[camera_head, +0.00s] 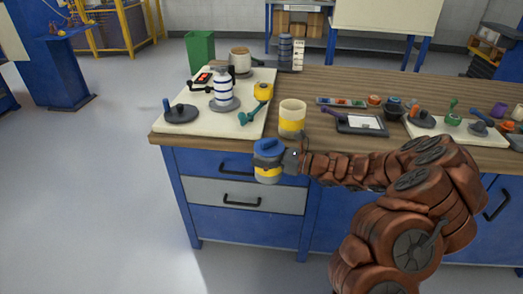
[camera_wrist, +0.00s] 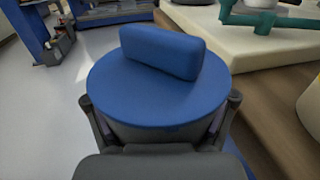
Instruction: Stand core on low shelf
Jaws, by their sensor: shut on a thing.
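My gripper (camera_head: 284,161) is shut on a cylinder with a blue lid (camera_head: 268,160), a raised blue block on top and a yellow band low on its body. It is roughly upright, in front of the bench's front edge and clear of the bench top. In the wrist view the blue lid (camera_wrist: 155,95) fills the middle, with one finger on each side. The lower body is hidden there. I cannot tell whether this cylinder is the core. No low shelf can be clearly identified.
The wooden bench (camera_head: 340,90) holds a cream mat (camera_head: 190,125) with a striped spool (camera_head: 222,88), a cream and yellow cup (camera_head: 291,118) and several small tools. Blue and grey drawers (camera_head: 225,192) are below. The floor (camera_head: 90,190) at left is clear.

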